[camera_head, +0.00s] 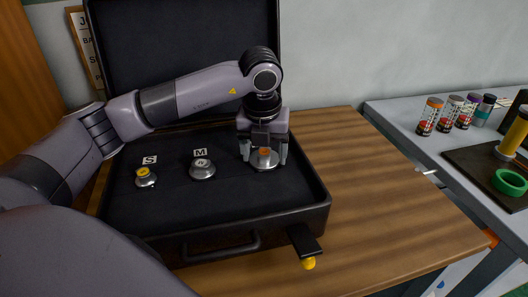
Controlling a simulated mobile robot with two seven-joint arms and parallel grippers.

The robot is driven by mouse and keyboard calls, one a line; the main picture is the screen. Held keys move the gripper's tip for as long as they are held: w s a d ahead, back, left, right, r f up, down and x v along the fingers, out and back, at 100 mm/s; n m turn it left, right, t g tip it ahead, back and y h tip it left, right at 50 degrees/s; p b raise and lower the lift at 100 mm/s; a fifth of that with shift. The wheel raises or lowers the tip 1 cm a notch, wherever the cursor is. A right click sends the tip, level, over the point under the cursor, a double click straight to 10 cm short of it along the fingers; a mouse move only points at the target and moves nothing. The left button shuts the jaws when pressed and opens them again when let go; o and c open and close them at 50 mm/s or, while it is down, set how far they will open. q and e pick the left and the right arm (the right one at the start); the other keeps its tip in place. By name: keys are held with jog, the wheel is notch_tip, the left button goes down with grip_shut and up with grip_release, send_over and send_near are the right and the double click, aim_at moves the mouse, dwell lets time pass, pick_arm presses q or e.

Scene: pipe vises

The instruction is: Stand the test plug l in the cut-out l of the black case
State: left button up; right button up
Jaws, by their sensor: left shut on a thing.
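The black case (243,224) lies open on the wooden table, its lid upright at the back. My left gripper (264,157) is over the right part of the case's inside, pointing down. It is shut on test plug l (265,163), a grey metal disc with an orange top. The plug appears upright, at or just above the case floor. Cut-out l is hidden under the plug and fingers, so I cannot tell whether the plug is seated. My right gripper is not in view.
A yellow-topped plug (145,178) stands by label S and a grey plug (202,169) by label M. A black piece with a yellow end (307,247) juts from the case's front right. Several capped canisters (430,116) and a green ring (509,182) are on the right bench.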

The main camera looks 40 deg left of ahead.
aim_at(263, 157)
pick_arm(q)
jog(key=o, duration=1.3)
jog(key=shift+s+d+f, duration=0.15)
jog(key=shift+d+f, duration=0.05)
jog(key=shift+f, duration=0.5)
jog(key=shift+a, duration=0.1)
jog(key=shift+a+r+p, duration=0.15)
jog(key=shift+r+p, duration=0.3)
jog(key=shift+r, duration=0.1)
notch_tip(263, 157, up, 12)
jog(key=s, duration=0.1)
jog(key=shift+s+d+r, duration=0.15)
jog(key=shift+d+r, duration=0.05)
jog(key=shift+d, duration=0.25)
